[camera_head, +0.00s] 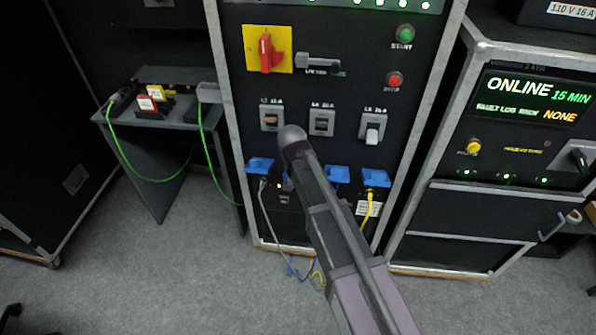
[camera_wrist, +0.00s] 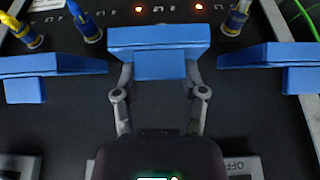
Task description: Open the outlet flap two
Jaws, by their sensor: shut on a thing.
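Three blue outlet flaps sit in a row on the dark rack panel. In the wrist view the middle flap (camera_wrist: 158,38) is between the two fingers of my gripper (camera_wrist: 160,76), which is shut on it. This flap sits higher in the picture than its neighbours, the left flap (camera_wrist: 52,66) and right flap (camera_wrist: 268,58). How far it is tilted I cannot tell. In the head view the middle flap (camera_head: 337,174) is partly behind my arm, between the left flap (camera_head: 260,166) and right flap (camera_head: 376,177). My gripper is hidden there.
Three switches are above the flaps, including the right white one (camera_head: 372,131). A yellow cable (camera_head: 369,205) and a grey cable hang below the flaps. A red rotary switch (camera_head: 265,52) is higher up. A small table (camera_head: 150,125) with green cables stands left; a power cabinet (camera_head: 470,215) stands right.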

